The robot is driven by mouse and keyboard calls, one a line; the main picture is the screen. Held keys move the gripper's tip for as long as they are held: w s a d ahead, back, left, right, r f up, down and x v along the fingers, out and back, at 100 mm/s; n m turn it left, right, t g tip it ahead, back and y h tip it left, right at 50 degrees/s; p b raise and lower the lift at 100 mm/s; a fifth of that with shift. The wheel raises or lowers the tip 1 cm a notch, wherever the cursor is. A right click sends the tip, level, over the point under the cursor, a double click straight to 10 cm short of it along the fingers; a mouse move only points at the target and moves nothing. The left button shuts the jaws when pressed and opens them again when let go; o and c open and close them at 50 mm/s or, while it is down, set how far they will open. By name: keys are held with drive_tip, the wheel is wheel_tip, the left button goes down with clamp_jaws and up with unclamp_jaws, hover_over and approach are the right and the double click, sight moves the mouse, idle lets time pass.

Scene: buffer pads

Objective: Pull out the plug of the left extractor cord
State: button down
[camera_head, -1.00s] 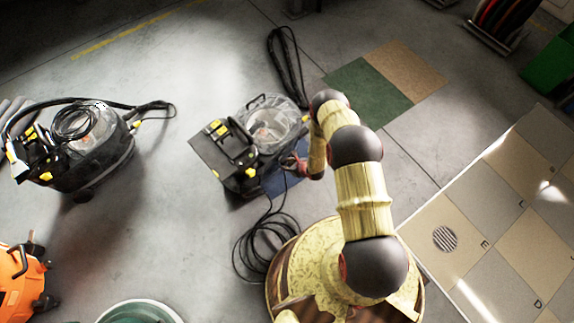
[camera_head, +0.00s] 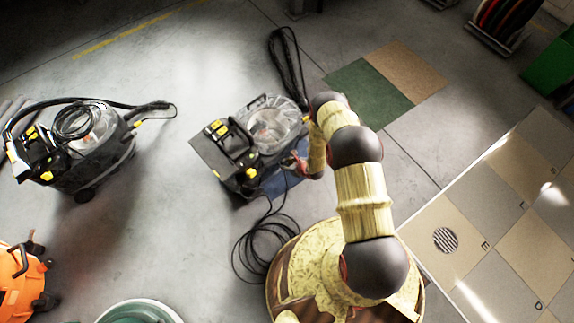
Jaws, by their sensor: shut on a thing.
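One black and grey extractor (camera_head: 72,150) with yellow parts and a clear tank stands at the far left, its black cord (camera_head: 74,122) coiled on top. A second extractor (camera_head: 232,146) of the same look stands in the middle. A thin black cord (camera_head: 262,240) lies in loose loops on the floor below it, one strand rising toward my gripper. My gripper (camera_head: 291,164) is low at the right side of the middle extractor, apart from the far-left one. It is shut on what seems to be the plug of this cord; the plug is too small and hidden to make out.
A black hose (camera_head: 287,65) lies behind the middle extractor. Green (camera_head: 366,94) and brown (camera_head: 405,70) mats lie to the right. An orange machine (camera_head: 20,275) and a teal bucket (camera_head: 140,312) are at the lower left. Floor between the extractors is clear.

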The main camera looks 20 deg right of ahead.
drive_tip(key=shift+w, duration=0.15)
idle(0.4)
drive_tip(key=c, duration=1.4)
unclamp_jaws()
drive_tip(key=v, duration=1.2)
drive_tip(key=shift+a, duration=0.1)
drive_tip(key=shift+a, duration=0.1)
